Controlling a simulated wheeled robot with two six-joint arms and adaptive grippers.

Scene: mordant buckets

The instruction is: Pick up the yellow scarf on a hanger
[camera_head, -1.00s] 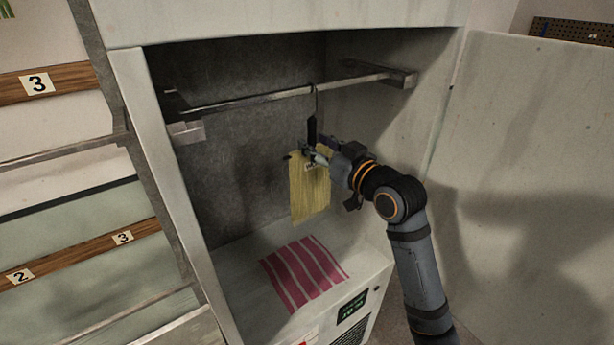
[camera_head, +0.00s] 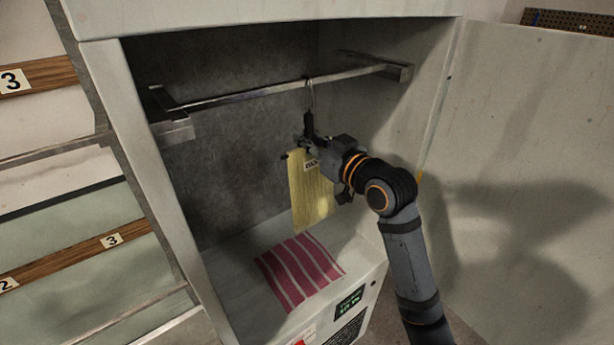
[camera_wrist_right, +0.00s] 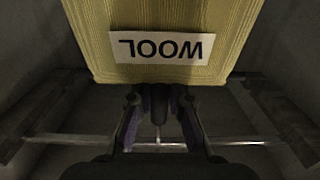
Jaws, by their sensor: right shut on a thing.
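The yellow scarf (camera_head: 312,200) hangs inside the open cabinet from a hanger (camera_head: 308,124) with a dark stem and a thin hook. The hook reaches up to the metal rail (camera_head: 262,93) and appears to be over it. The scarf fills the top of the right wrist view (camera_wrist_right: 160,15), with a white "WOOL" label (camera_wrist_right: 158,47). My right gripper (camera_head: 308,146) is at the hanger's stem just above the scarf, shut on the hanger. In the right wrist view its fingers (camera_wrist_right: 160,112) stand either side of the stem. My left gripper is not in view.
A pink-and-white striped cloth (camera_head: 299,272) lies on the cabinet floor below the scarf. The cabinet door (camera_head: 530,130) stands open at right. Numbered shelves (camera_head: 60,262) are at left. The rail's left side is empty.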

